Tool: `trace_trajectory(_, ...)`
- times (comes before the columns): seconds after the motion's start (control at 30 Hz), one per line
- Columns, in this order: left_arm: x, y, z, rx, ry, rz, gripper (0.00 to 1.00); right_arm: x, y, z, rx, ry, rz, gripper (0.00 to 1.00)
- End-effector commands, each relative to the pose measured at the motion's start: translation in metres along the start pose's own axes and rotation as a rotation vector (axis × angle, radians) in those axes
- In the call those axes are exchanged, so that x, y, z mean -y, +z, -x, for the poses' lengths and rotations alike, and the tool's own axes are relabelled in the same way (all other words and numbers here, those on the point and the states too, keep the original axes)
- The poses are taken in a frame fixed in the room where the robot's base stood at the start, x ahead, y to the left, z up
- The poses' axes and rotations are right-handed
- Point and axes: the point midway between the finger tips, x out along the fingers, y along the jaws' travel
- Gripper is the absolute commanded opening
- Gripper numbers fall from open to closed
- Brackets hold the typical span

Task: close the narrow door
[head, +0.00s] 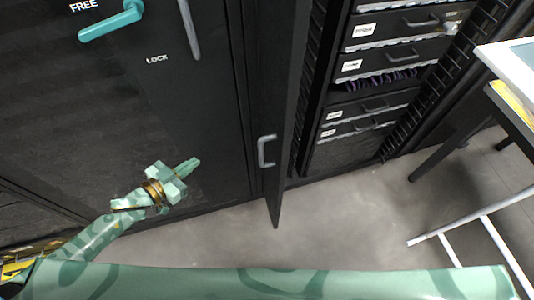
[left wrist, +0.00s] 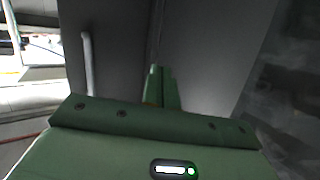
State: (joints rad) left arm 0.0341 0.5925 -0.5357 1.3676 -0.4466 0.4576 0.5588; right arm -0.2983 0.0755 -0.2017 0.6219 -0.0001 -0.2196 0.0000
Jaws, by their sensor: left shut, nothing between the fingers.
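The narrow door (head: 284,110) is a tall dark panel. It stands swung open at the left side of a rack, its lower corner out over the floor. A grey bar handle (head: 266,151) is on the door face towards my left gripper. My left gripper (head: 190,166) is green, shut and empty, to the left of the handle and apart from it, pointing right. In the left wrist view its shut fingers (left wrist: 161,86) point at a dark grey panel, with a grey bar handle (left wrist: 88,62) to their left. My right gripper is not in view.
The open rack holds several labelled drawers (head: 392,60) and purple cables (head: 382,82). A dark cabinet front (head: 120,110) with a teal lever (head: 110,22) stands at the left. A table (head: 510,105) and a white metal frame (head: 480,225) are at the right. Grey floor (head: 345,215) is clear between.

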Motion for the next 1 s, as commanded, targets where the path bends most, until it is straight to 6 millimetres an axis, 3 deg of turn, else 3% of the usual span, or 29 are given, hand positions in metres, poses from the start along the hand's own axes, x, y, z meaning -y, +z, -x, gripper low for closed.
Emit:
trace_trajectory(0.03, -0.009, -0.018, -0.010, -0.077, 0.106, -0.018, 0.00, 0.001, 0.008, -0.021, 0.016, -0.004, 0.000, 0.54)
trace_trajectory(0.13, -0.043, -0.068, -0.008, -0.202, 0.349, -0.022, 0.00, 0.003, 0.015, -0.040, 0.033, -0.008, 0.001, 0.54)
trace_trajectory(0.2, -0.065, -0.089, 0.001, -0.240, 0.484, -0.014, 0.00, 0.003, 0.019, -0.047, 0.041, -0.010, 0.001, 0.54)
trace_trajectory(0.3, -0.083, -0.105, 0.011, -0.260, 0.591, -0.006, 0.00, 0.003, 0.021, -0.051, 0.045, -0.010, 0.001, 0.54)
trace_trajectory(0.47, -0.095, -0.116, 0.006, -0.268, 0.621, -0.002, 0.00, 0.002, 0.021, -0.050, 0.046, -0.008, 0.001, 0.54)
trace_trajectory(1.0, -0.153, -0.140, -0.078, -0.268, 0.614, -0.004, 0.00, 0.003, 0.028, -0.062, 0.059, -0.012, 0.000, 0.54)
